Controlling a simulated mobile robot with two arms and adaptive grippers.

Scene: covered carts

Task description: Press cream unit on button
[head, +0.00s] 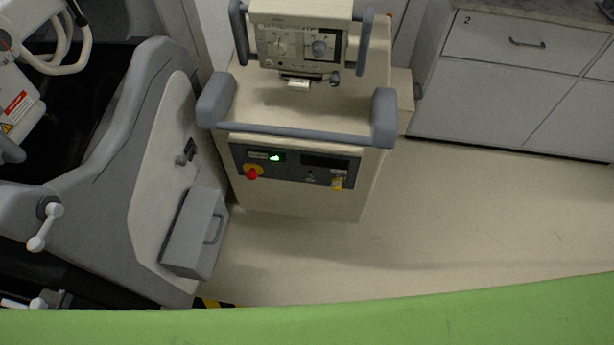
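The cream unit (290,200) stands upright on the floor in the middle of the head view. Its front has a dark control panel (297,167). On the panel's left is a bright green lit element (275,157); I cannot tell whether it is a button or a display. Below it is a red knob (252,173) on a yellow base. A small dim green element (310,176) sits near the panel's middle, with a yellowish key or tag (337,183) to its right. Neither of my grippers shows.
A grey handle bar (300,134) crosses the unit above the panel. A meter box (298,46) sits on top. A large grey and cream machine (160,170) stands close on the left. White drawers (510,80) are at right. A green surface (400,322) spans the front. The right floor is clear.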

